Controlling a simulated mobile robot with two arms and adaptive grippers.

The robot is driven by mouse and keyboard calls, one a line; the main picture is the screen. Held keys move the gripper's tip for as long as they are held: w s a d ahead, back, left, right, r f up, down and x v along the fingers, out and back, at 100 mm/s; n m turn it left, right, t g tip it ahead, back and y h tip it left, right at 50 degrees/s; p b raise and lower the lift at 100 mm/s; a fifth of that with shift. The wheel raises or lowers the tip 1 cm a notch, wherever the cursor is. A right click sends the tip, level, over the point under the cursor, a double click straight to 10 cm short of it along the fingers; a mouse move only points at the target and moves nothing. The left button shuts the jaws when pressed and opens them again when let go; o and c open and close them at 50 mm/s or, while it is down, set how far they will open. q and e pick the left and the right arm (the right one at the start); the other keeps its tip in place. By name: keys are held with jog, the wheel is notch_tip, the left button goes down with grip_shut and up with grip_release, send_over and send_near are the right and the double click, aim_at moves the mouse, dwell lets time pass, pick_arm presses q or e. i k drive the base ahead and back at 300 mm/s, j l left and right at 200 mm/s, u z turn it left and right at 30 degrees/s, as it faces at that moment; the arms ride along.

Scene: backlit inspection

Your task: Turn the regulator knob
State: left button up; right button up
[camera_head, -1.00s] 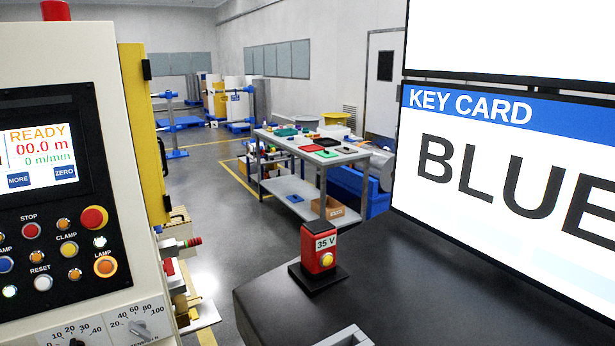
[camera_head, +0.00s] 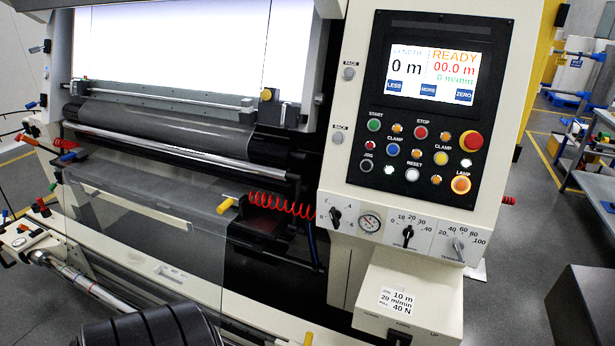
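A small black knob (camera_head: 335,217) sits on the white strip under the machine's control panel, at the strip's left end. Numbers such as 2 stand around it, and a round pressure gauge (camera_head: 370,223) is just to its right. The knob's exact setting is too small to read. A second black knob (camera_head: 408,232), with a scale up to 40, is in the middle of the strip. A grey knob (camera_head: 458,248), with a scale up to 100, is at the right. Neither gripper shows, and nothing touches the knobs.
The control panel (camera_head: 424,185) has a lit screen (camera_head: 433,72) and several coloured buttons. A white box (camera_head: 408,296) with a label reading 10 m, 20 m/min, 40 N juts out below the knobs. A red coiled hose (camera_head: 283,204) hangs left. A dark surface (camera_head: 585,305) stands at lower right.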

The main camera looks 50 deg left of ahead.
aim_at(336, 215)
jog(key=u, duration=1.5)
